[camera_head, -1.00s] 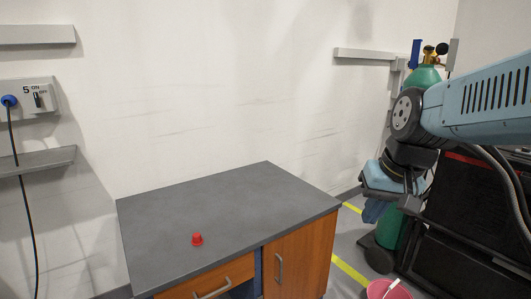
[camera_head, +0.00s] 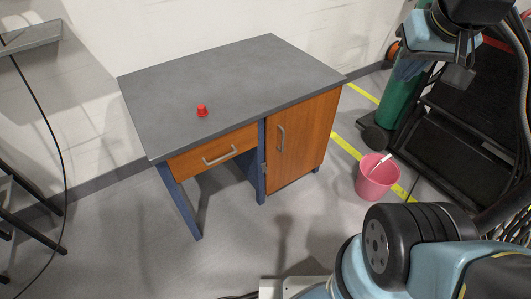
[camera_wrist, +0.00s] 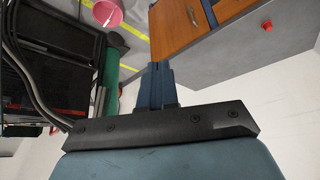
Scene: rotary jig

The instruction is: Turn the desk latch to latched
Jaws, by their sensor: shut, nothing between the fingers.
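The desk (camera_head: 215,72) has a dark grey top, an orange drawer (camera_head: 185,160), an orange cupboard door (camera_head: 305,135) and blue legs. A small grey piece (camera_head: 263,168) sits at the left edge of the door, beside the blue post; it may be the latch, but it is too small to tell its position.
A red knob-like object (camera_head: 202,110) stands on the desk top. A pink bucket (camera_head: 377,178) stands on the floor right of the desk. A green cylinder (camera_head: 398,100) and a dark cart (camera_head: 465,110) stand at the right. The floor before the desk is clear.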

